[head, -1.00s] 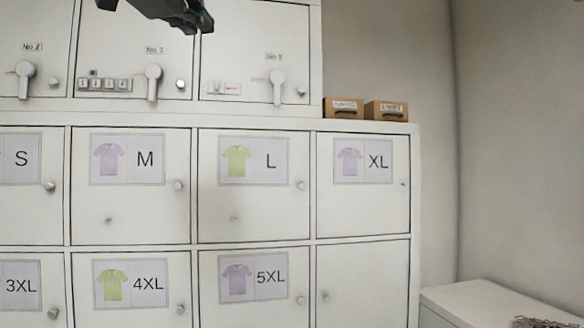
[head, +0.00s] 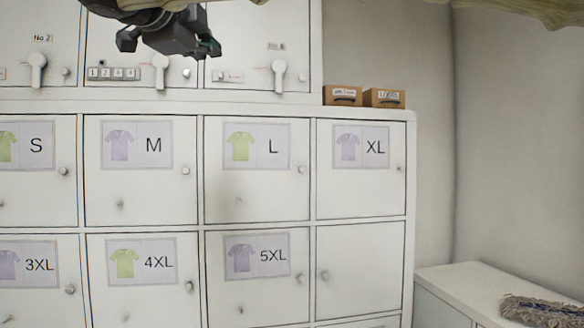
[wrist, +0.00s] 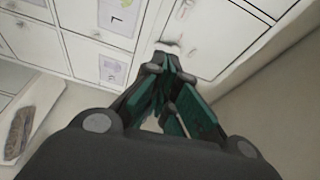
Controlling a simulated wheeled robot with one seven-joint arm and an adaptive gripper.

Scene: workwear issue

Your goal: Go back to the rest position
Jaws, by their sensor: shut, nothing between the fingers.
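My gripper (head: 212,48) hangs from the top edge of the head view, in front of the upper cabinet row, and is empty. In the wrist view my gripper (wrist: 172,85) has its dark fingers with green pads brought together at the tips, with nothing between them. The cabinet (head: 262,212) faces me with shut doors labelled S, M, L, XL, 3XL, 4XL and 5XL. The fingers appear apart from the doors, though the exact distance cannot be told.
Two small brown boxes (head: 342,96) stand on the ledge at the cabinet's right. Upper doors carry lever handles (head: 279,76) and number dials (head: 113,73). A low white unit (head: 462,285) with a grey fringed mop head (head: 540,311) stands at lower right. The wall at right is bare.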

